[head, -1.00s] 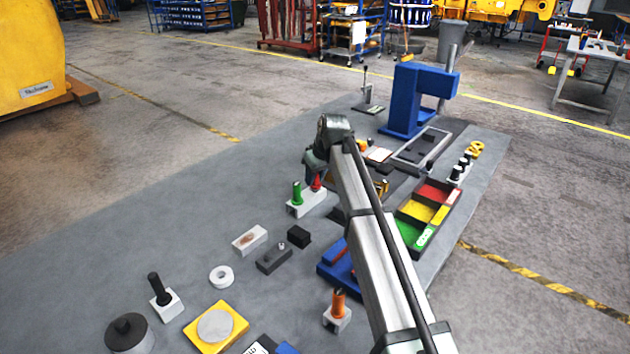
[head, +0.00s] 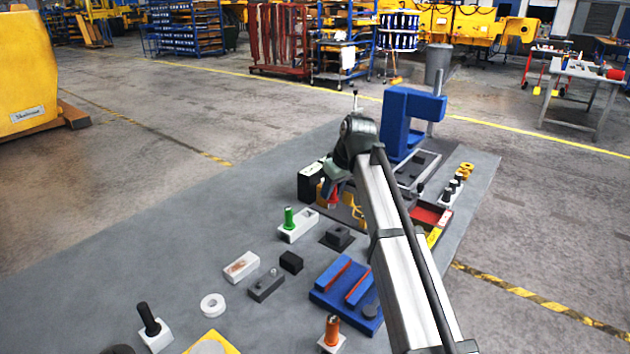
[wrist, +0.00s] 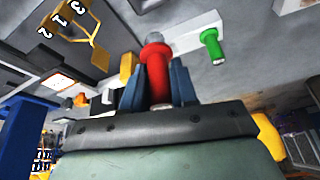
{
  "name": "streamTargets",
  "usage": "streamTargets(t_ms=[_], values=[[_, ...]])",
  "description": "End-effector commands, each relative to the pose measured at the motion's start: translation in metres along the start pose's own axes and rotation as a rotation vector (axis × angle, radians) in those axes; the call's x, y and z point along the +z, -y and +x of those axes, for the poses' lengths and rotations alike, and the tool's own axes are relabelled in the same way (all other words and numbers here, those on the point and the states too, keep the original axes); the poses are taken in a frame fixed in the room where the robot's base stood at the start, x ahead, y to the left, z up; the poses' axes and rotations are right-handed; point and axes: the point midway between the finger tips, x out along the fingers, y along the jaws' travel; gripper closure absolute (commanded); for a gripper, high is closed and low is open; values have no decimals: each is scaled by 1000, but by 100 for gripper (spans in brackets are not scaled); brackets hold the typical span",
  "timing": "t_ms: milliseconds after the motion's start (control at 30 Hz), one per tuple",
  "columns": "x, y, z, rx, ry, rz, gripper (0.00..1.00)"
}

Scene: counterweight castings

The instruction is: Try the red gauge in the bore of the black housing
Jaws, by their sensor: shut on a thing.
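My gripper (head: 334,188) is shut on the red gauge (wrist: 157,76). In the wrist view the two blue-grey fingers grip its red handle, and its pale metal end points away from the gripper. In the head view only a bit of the red gauge (head: 333,201) shows below my gripper, held in the air. A black box with a pale patch on top (head: 311,183) stands just left of my gripper; I cannot tell whether it is the black housing, and no bore shows. A white stand (head: 298,231) holds a green gauge (head: 289,218) upright.
A blue press (head: 411,118) stands behind my gripper. A dark block on a plate (head: 338,238), a small black block (head: 291,262) and a blue fixture (head: 345,283) lie nearer. The grey mat left of the stand is clear (head: 190,240).

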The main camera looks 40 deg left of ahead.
Motion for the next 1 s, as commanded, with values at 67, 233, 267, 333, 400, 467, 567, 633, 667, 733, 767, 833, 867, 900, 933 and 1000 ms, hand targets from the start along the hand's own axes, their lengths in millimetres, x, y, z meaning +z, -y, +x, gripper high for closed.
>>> streamTargets(t_ms=[67, 233, 267, 333, 400, 467, 567, 633, 667, 733, 767, 833, 867, 900, 933, 1000], values=[[18, -1, -5, -1, -1, 3, 99], [25, -3, -8, -4, -1, 1, 99], [25, -3, -8, -4, -1, 1, 99], [24, -3, -8, -4, -1, 1, 99], [24, -3, -8, -4, -1, 1, 99], [24, -3, -8, -4, -1, 1, 99], [24, -3, -7, -4, -1, 1, 99], [25, -3, -6, -4, -1, 1, 99], [25, -3, -5, -4, -1, 1, 99], [26, -3, -3, -4, -1, 1, 99], [27, -3, -2, -5, -1, 1, 99], [28, -3, 2, -5, 0, 1, 99], [29, -3, 4, -5, 0, 1, 99], [30, -3, 6, -5, 0, 1, 99], [31, -3, 8, -5, 0, 1, 99], [33, -3, 13, -5, 0, 1, 99]])
